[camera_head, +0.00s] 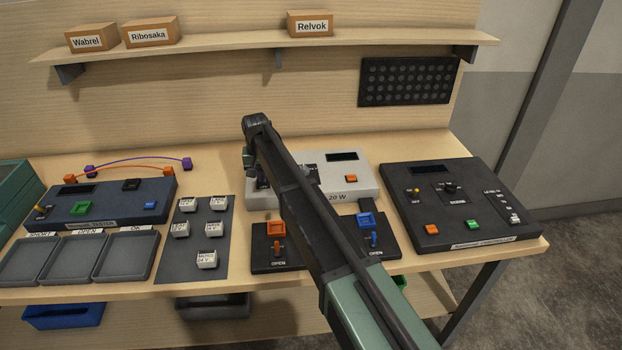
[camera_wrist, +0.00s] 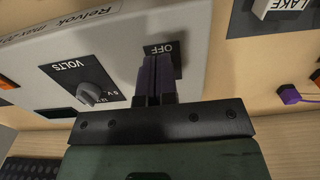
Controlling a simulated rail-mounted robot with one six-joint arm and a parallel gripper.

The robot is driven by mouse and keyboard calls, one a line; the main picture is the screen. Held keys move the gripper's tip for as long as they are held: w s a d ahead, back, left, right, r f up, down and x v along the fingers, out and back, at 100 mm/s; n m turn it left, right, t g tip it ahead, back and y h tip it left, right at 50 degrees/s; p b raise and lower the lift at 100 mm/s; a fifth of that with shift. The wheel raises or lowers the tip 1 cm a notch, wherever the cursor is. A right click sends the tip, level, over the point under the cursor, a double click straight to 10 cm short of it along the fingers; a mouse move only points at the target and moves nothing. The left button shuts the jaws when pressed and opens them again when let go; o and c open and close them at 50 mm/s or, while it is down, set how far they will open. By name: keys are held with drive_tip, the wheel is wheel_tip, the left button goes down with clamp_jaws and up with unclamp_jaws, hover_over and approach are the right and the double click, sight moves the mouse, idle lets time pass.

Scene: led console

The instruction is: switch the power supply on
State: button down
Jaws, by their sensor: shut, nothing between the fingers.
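The power supply (camera_head: 370,189) is a pale grey box in the middle of the bench, partly hidden behind my arm. It has a dark display (camera_head: 342,156) and an orange button (camera_head: 351,178). In the wrist view its pale top (camera_wrist: 140,30) carries a black VOLTS plate with a grey knob (camera_wrist: 90,93) and a black plate marked OFF (camera_wrist: 165,49). My gripper (camera_wrist: 157,62) is shut and empty, its dark fingertips over the OFF plate. The switch lever is hidden by the fingers, and I cannot tell whether they touch it. In the head view my arm hides the fingertips.
A dark console (camera_head: 460,200) stands right of the power supply. Two black switch panels with an orange lever (camera_head: 278,247) and a blue lever (camera_head: 374,240) lie in front. A LED tester console (camera_head: 110,203), a mat of labelled blocks (camera_head: 199,262) and trays (camera_head: 125,256) are left.

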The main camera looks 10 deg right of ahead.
drive_tip(key=shift+w+r, duration=0.15)
drive_tip(key=shift+w, duration=1.2)
drive_tip(key=shift+r+p, duration=0.4)
drive_tip(key=shift+p, duration=0.25)
drive_tip(key=r+p, duration=0.6)
drive_tip(key=shift+s, duration=0.25)
drive_tip(key=shift+f, duration=0.1)
